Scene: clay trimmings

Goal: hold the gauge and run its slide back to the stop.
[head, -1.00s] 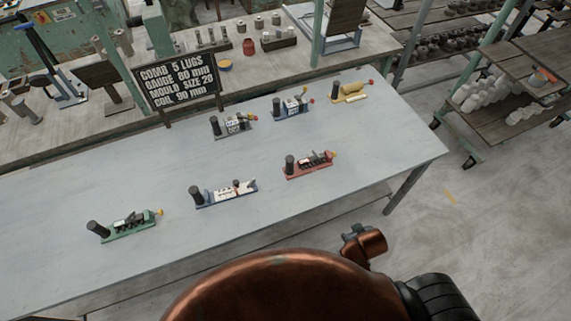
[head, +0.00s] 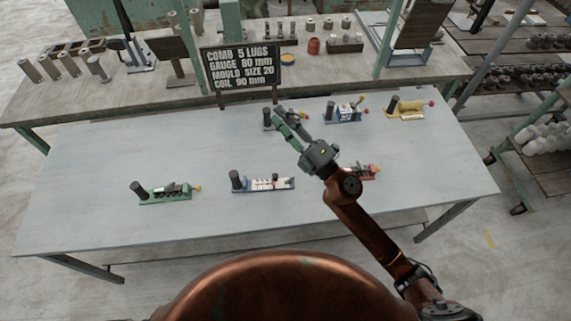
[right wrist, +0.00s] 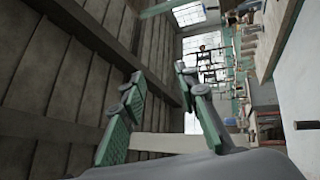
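Several small gauge-like devices, each with a dark upright cylinder, stand on the pale table; I cannot tell which is the task's gauge. In the head view they are a green one (head: 166,195), a blue-and-white one (head: 270,184), a blue one (head: 344,115), a yellow one (head: 409,110), a grey one (head: 268,121) partly hidden by my fingers, and a red one (head: 370,173) partly hidden by my wrist. My right gripper (head: 283,115) appears above the table. Its green-padded fingers are apart and empty in the right wrist view (right wrist: 158,75). My left gripper is out of view.
A black sign (head: 241,67) reading comb 5 lugs, gauge 80 mm, mould size 20, coil 90 mm stands at the table's (head: 90,165) back edge. A workbench with cylinders runs behind. A shelf rack (head: 545,150) stands at right. The table's front left is clear.

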